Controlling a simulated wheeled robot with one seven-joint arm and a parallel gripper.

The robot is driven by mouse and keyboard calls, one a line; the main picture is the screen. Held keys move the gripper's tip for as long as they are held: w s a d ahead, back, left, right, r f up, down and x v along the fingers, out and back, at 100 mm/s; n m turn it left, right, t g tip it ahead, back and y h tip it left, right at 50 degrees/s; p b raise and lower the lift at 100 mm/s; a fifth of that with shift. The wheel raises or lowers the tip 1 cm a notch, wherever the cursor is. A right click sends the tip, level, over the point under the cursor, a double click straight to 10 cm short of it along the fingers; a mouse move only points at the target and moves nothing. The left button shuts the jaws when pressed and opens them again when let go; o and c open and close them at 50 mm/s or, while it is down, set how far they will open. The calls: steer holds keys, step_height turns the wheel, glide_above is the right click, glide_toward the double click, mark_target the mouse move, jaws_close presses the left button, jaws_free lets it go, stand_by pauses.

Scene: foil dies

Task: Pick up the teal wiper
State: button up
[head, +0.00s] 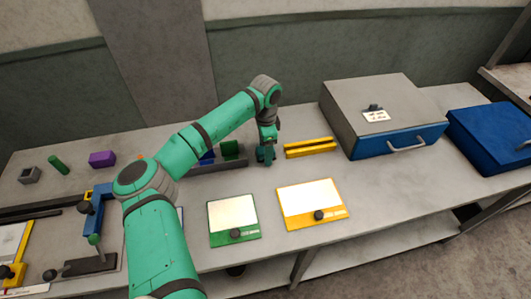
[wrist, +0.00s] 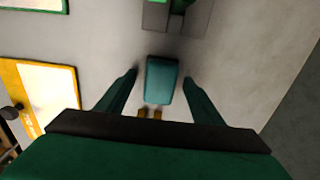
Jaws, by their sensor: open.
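The teal wiper (wrist: 162,78) shows in the wrist view as a rounded teal block on the grey bench top. My gripper (wrist: 159,79) is open, with one finger on each side of the wiper and a visible gap on both sides. In the head view my gripper (head: 266,157) points down at the bench, just left of the yellow rail. There the wiper cannot be told apart from the dark teal fingers. How far the fingertips are above the bench is not clear.
A grey rack (head: 222,164) with blue and green blocks stands left of my gripper. A yellow rail (head: 310,148) lies close on the right. Green-framed (head: 212,232) and yellow-framed (head: 338,208) plates lie in front. A grey box with a blue drawer (head: 400,142) stands further right.

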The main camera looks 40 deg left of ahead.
steer(key=shift+f, duration=0.1)
steer(key=shift+c, duration=0.6)
steer(key=shift+w+d, duration=0.1)
steer(key=c, duration=1.2)
steer(key=shift+o, duration=0.2)
steer(key=shift+r, duration=0.5)
step_height(320, 180, up, 2)
steer(key=shift+r, duration=0.2)
steer(key=s+d+r, duration=0.9)
steer(key=d, duration=0.1)
steer(key=shift+s+d+r, duration=0.2)
steer(key=shift+d+r, duration=0.05)
steer(key=shift+r, duration=0.1)
